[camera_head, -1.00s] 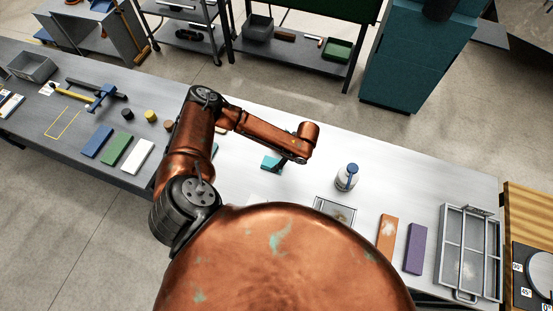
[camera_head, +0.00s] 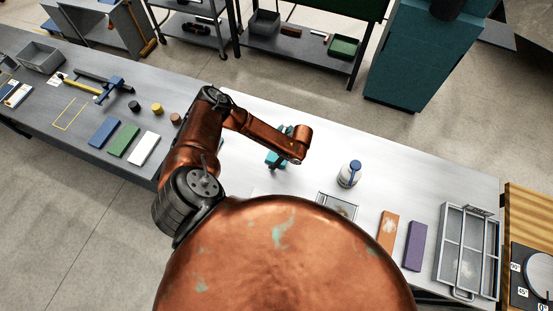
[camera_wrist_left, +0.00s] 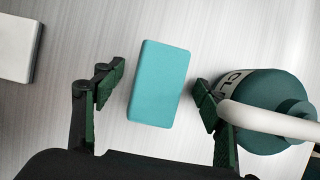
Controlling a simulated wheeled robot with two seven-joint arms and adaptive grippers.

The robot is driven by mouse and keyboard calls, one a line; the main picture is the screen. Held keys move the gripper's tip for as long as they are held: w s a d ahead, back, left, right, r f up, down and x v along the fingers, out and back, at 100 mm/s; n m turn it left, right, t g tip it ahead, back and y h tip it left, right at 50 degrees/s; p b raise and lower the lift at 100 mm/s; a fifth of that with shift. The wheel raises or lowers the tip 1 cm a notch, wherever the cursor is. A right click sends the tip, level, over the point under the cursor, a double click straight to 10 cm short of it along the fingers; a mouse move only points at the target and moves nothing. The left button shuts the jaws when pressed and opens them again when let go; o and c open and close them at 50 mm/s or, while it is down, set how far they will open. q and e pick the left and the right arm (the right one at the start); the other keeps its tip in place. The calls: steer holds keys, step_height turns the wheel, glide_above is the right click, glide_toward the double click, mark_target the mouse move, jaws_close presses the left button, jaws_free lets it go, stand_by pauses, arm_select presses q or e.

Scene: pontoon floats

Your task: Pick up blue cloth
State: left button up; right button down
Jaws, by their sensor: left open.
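A flat blue-teal block, which looks like the folded blue cloth (camera_wrist_left: 160,84), lies on the pale bench between the fingers of my left gripper (camera_wrist_left: 158,88) in the left wrist view. The fingers are apart, with a gap on each side of the cloth. In the head view a small part of the cloth (camera_head: 273,161) shows under my left gripper (camera_head: 284,160); the copper arm and wrist hide the rest. My right gripper is not seen.
A teal bottle with a white nozzle (camera_wrist_left: 262,112) stands close to the right finger. A white block (camera_wrist_left: 16,48) lies at the left. In the head view, a white bottle with a blue top (camera_head: 349,174) stands right of the gripper. Blue, green and white blocks (camera_head: 123,140) lie left.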

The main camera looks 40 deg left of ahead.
arm_select(q)
steer(key=shift+f, duration=0.2)
stand_by(0.4)
steer(key=c, duration=1.1)
